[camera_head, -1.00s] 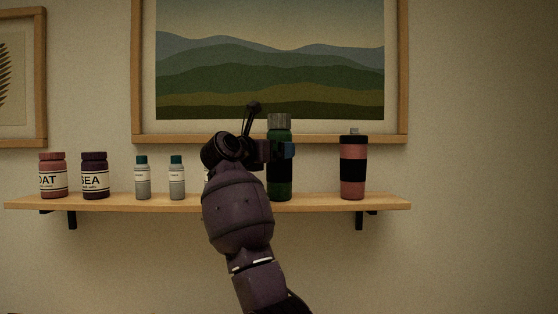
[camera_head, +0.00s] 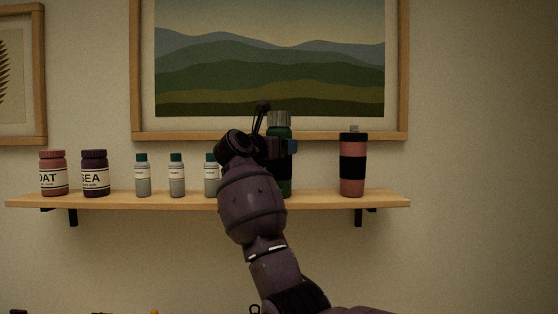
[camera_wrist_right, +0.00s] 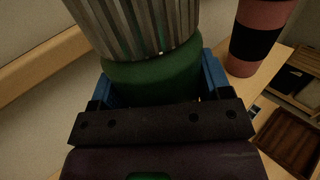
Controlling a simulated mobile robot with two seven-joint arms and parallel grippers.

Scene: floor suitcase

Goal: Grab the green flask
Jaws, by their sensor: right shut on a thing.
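The green flask (camera_head: 285,186) has a ribbed grey cap and a dark band. It stands upright at the shelf, right of the middle, and my arm hides its left side in the head view. My right gripper (camera_head: 284,148) is shut on the flask's upper body, just below the cap. In the right wrist view the green flask (camera_wrist_right: 150,78) fills the space between the blue finger pads of my right gripper (camera_wrist_right: 157,85). I cannot tell whether its base touches the shelf. My left gripper is not in view.
A red and black bottle (camera_head: 353,183) stands right of the flask on the wooden shelf (camera_head: 120,201). Several small grey bottles with teal caps (camera_head: 177,180) and two labelled jars (camera_head: 95,160) stand to the left. A framed landscape picture (camera_head: 270,60) hangs behind.

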